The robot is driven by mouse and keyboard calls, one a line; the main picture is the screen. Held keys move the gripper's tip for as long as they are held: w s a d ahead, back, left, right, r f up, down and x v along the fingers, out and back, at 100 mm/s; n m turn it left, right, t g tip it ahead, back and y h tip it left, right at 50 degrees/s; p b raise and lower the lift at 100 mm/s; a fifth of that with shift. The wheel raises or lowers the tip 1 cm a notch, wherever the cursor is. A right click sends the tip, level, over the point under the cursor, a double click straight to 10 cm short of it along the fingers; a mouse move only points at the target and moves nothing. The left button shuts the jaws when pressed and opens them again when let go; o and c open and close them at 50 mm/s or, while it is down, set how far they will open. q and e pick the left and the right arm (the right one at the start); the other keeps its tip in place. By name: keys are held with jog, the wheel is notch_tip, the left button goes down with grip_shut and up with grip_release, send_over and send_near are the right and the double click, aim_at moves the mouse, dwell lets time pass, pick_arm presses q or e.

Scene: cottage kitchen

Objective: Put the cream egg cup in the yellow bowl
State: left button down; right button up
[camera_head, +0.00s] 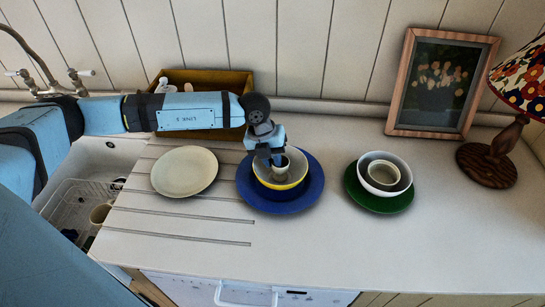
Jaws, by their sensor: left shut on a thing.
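The cream egg cup (280,171) shows inside the outline of the yellow bowl (284,186), which stands on a blue plate (310,190) at the middle of the counter. My left gripper (272,160) reaches down over the bowl from above and is shut on the egg cup. The gripper hides part of the egg cup and the bowl's back rim. I cannot tell whether the egg cup touches the bowl's bottom. My right gripper is not in view.
A cream plate (184,172) lies to the left on the grooved drainer. A white bowl (372,189) with a cream bowl inside stands on a green plate (402,205). A brown box (205,77), framed picture (440,85) and lamp (497,150) stand behind. The front right counter is clear.

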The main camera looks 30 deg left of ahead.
pick_arm(q)
jog(key=shift+f+b, duration=0.3)
jog(key=c, duration=1.1)
grip_release()
jog(key=shift+r+p, duration=0.45)
jog(key=shift+r, duration=0.1)
jog(key=shift+a+r, duration=0.15)
jog(key=shift+r, duration=0.15)
jog(key=b+v, duration=0.1)
jog(key=v, duration=1)
jog(key=shift+b, duration=0.3)
jog(key=shift+s, duration=0.1)
